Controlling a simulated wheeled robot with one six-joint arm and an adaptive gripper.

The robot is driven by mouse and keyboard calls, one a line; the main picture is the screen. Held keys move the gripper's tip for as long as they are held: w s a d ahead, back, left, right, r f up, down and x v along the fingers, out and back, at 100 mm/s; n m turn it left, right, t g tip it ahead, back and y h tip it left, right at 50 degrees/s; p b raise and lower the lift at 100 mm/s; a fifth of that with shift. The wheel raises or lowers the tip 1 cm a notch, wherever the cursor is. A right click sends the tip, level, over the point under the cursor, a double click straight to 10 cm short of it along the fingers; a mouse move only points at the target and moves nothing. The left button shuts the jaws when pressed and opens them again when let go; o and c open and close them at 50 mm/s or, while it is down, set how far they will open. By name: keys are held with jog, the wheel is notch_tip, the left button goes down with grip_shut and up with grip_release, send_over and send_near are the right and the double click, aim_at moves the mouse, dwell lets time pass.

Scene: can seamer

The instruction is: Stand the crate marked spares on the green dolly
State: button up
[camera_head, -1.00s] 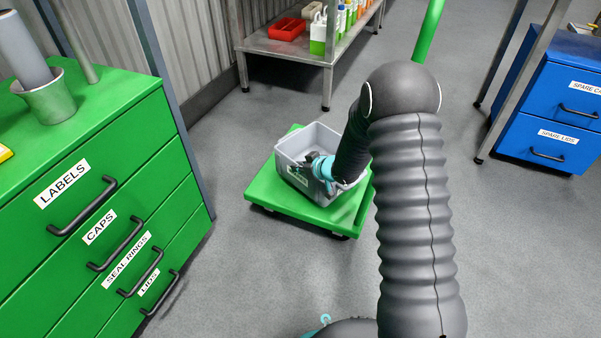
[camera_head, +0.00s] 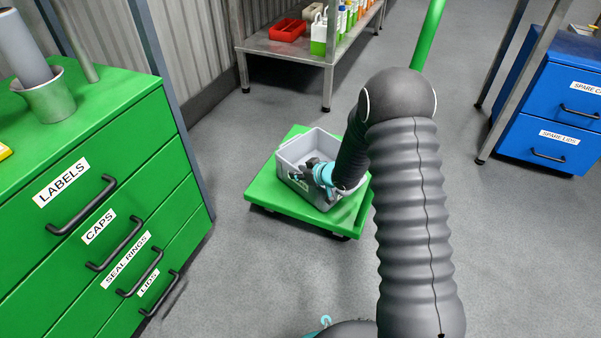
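The grey open-topped crate (camera_head: 290,159) is on the green dolly (camera_head: 266,190), upright and turned at an angle to the picture. A small white label, too small to read, shows on its near left side. My gripper (camera_head: 308,167), with teal and dark parts, reaches in from the right and is at the crate's near side, overlapping the rim. Its fingertips are small and partly hidden against the crate, so I cannot tell whether they grip the wall. Whether the crate's base fully touches the dolly is hard to see.
A green drawer cabinet (camera_head: 120,190) stands at left, with a metal cup (camera_head: 50,100) on top. A metal shelf (camera_head: 290,48) with a red tray (camera_head: 287,29) and bottles is behind. A blue drawer cabinet (camera_head: 550,110) is at right. Floor around the dolly is clear.

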jog(key=p+v, duration=0.1)
jog(key=v, duration=1.1)
jog(key=shift+p, duration=0.3)
